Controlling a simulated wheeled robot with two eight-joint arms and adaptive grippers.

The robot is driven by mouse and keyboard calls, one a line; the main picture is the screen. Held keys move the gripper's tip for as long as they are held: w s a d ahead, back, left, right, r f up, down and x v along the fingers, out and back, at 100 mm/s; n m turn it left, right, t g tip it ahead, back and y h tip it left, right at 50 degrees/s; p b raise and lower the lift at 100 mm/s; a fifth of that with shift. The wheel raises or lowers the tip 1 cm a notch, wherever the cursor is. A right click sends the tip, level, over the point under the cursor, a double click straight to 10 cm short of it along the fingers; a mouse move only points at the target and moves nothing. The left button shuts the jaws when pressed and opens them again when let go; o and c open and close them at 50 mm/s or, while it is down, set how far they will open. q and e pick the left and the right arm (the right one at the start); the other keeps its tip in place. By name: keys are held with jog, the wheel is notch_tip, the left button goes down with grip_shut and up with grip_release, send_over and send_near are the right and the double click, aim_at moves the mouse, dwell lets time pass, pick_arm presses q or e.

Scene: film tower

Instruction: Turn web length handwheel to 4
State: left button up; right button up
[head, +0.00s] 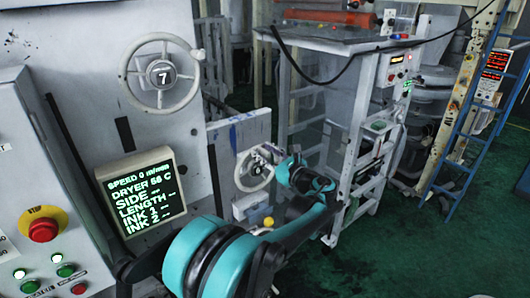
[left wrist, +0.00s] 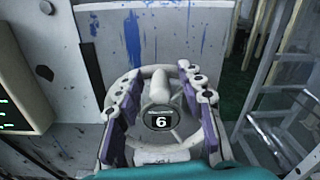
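A pale handwheel (head: 255,168) is on the lower grey panel in the head view, partly hidden by my left gripper (head: 279,166). In the left wrist view this handwheel (left wrist: 157,72) fills the middle, and its dark hub display (left wrist: 161,121) reads 6. The small label above the number is too blurred to read. My left gripper (left wrist: 160,80) is open, with one purple-padded finger on each side of the hub, over the rim. I cannot tell whether the fingers touch it. A larger handwheel (head: 142,84), higher on the machine, reads 7. My right gripper is not in view.
A screen (head: 142,188) shows speed 0, dryer 68 C, and dashes after side and length. A red emergency button (head: 42,230) is at left. A wheeled rack (head: 345,150) and a blue ladder (head: 478,125) stand at right. Green floor is clear at lower right.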

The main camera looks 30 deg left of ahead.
pick_arm(q)
grip_shut()
jog(key=shift+s, duration=0.1)
